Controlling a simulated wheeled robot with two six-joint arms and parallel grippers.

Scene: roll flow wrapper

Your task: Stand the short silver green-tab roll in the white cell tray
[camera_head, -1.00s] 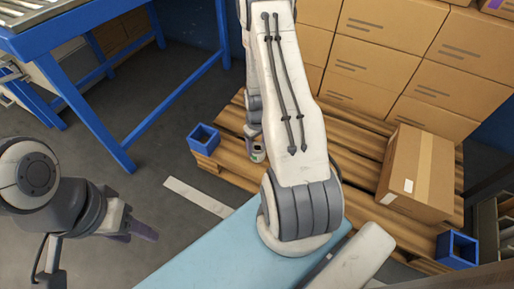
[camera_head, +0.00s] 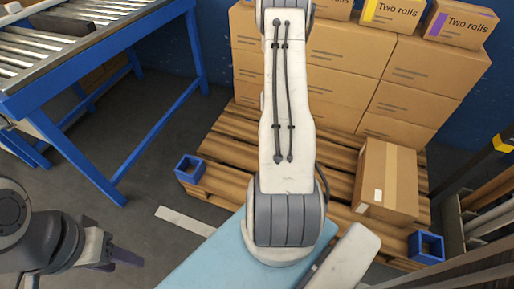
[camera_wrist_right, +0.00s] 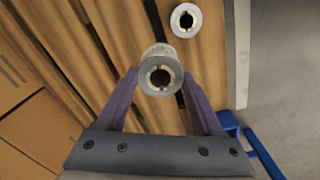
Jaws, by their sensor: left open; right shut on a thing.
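My right gripper (camera_wrist_right: 160,92) shows in the right wrist view, its purple fingers shut on a silver roll (camera_wrist_right: 160,72) with a hollow core. No tab colour shows on it. A second pale roll (camera_wrist_right: 186,20) stands apart from it, over the wooden boards. In the head view my right arm hides the right gripper and both rolls. My left gripper (camera_head: 128,257) is open and empty, low at the left of the head view. I cannot make out a white cell tray in either view.
A wooden pallet (camera_head: 228,140) carries stacked cartons and a loose carton (camera_head: 388,180), with blue corner blocks (camera_head: 190,168) at its edges. Boxes marked "Two rolls" (camera_head: 396,14) sit on the stack. A blue roller conveyor (camera_head: 110,62) stands left, a rack (camera_head: 480,205) right.

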